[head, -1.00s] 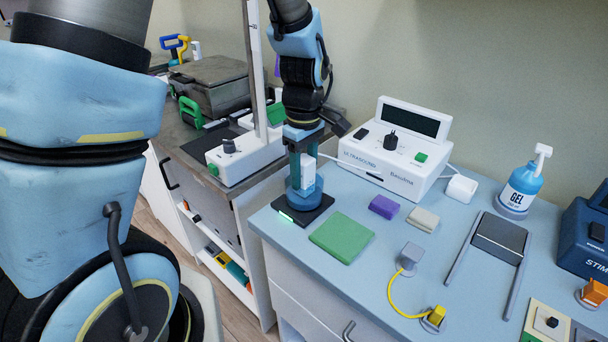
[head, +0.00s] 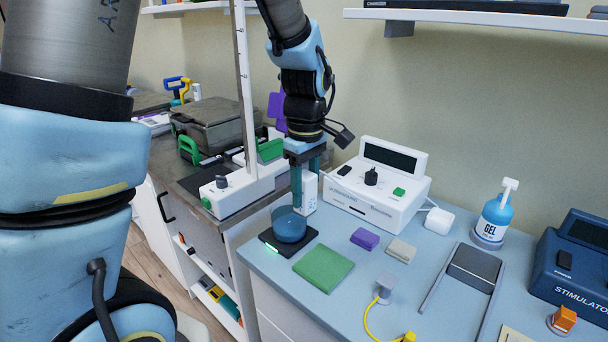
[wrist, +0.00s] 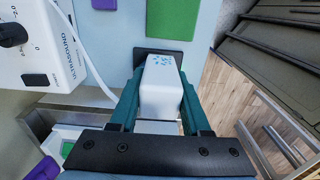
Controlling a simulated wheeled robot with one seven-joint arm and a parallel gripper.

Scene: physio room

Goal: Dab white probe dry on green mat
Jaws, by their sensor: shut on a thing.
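My gripper (head: 304,188) is shut on the white probe (head: 309,194), which hangs roughly upright between its teal fingers. In the wrist view the white probe (wrist: 161,92) has blue specks near its far end. The probe's lower end is at or just above the rim of a blue bowl (head: 289,227); I cannot tell whether it is clear of it. The bowl stands on a black pad (head: 269,240) and does not show in the wrist view. The green mat (head: 323,268) lies flat in front of the pad, to its right; its edge also shows in the wrist view (wrist: 173,17).
A white ultrasound unit (head: 377,190) stands behind, to the right of the gripper. A purple block (head: 364,239) and a beige block (head: 401,251) lie right of the mat. A gel bottle (head: 494,217) stands farther right. A white device with a tall post (head: 239,189) stands left.

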